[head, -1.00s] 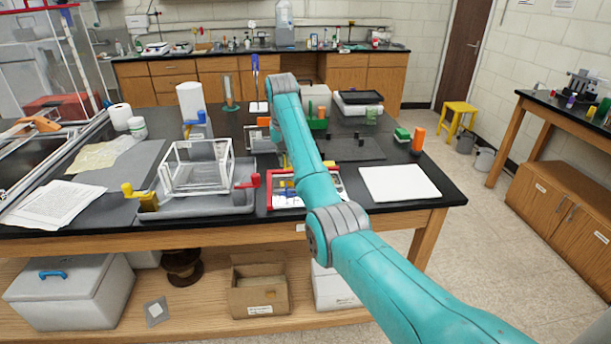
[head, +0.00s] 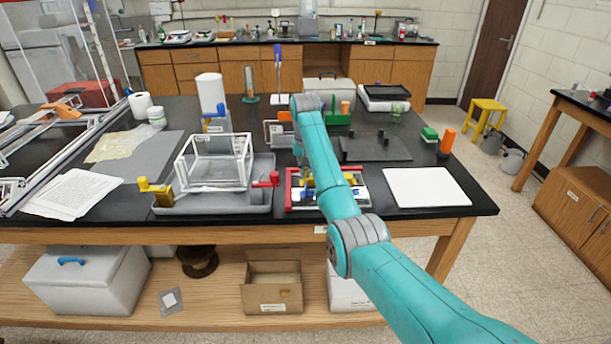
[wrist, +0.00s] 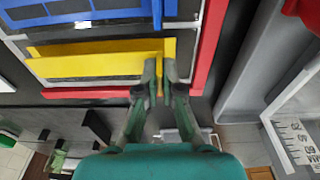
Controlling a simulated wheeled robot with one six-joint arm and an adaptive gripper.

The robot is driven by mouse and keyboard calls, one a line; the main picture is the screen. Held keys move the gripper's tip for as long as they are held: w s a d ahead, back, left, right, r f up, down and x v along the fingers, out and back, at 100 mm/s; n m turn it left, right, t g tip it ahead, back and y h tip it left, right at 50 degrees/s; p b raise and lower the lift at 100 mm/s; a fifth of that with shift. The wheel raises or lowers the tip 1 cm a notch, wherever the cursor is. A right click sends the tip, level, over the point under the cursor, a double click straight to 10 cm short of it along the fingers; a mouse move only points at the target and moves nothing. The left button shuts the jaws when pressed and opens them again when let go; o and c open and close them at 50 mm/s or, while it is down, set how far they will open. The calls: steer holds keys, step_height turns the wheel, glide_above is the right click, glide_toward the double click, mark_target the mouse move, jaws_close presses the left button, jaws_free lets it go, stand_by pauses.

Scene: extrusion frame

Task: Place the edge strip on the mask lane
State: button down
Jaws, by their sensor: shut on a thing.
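A yellow strip (wrist: 105,62), which I take for the edge strip, lies lengthwise over the red-edged tray in the wrist view. My gripper (wrist: 166,72) is shut on its right end. The tray's red rim (wrist: 208,45) runs along the right and near sides. A blue strip (wrist: 75,18) lies beyond the yellow one, roughly parallel. In the head view the red-edged tray (head: 289,190) stands at the front of the bench, and my arm hides part of it and the gripper. I cannot tell which part is the mask lane, or whether the strip touches the tray.
A grey tray with a white wire frame (head: 240,160) and red and yellow clamps stands left of the red-edged tray. A white board (head: 427,187) lies to its right. A dark plate (head: 375,148) lies behind. An orange cylinder (head: 447,141) stands at the right.

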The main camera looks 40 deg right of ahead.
steer(key=shift+f, duration=1)
steer(key=shift+f, duration=0.15)
steer(key=c, duration=1.3)
jaws_free()
steer(key=r, duration=0.8)
steer(key=s+a+r, duration=0.1)
steer(key=r, duration=0.3)
steer(key=shift+r, duration=0.1)
